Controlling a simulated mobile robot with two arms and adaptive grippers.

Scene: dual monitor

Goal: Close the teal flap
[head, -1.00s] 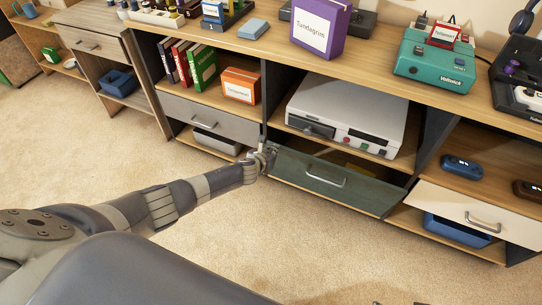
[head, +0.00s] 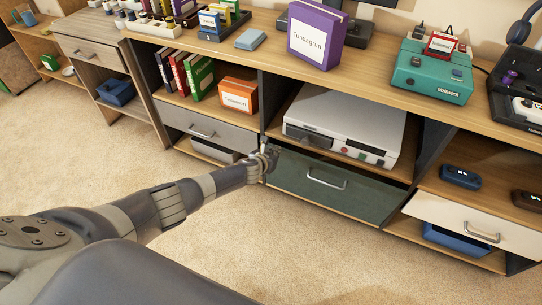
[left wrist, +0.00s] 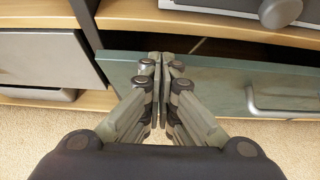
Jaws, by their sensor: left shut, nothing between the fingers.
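The teal flap (head: 350,197) with a silver bar handle (head: 327,181) is nearly upright below the white machine. In the left wrist view, the flap (left wrist: 215,95) fills the right side, and a narrow dark gap shows along its top edge. My left gripper (head: 270,152) is at the flap's upper left corner. In the left wrist view, its fingers (left wrist: 161,62) are shut with nothing between them, and the tips are at the flap's face near its left end. Whether they touch it is hard to tell. My right gripper is not in view.
A white machine (head: 350,122) sits on the shelf above the flap. A grey drawer (head: 208,130) is to the left and a cream drawer (head: 478,222) with a handle to the right. Open carpet (head: 290,245) lies in front of the furniture.

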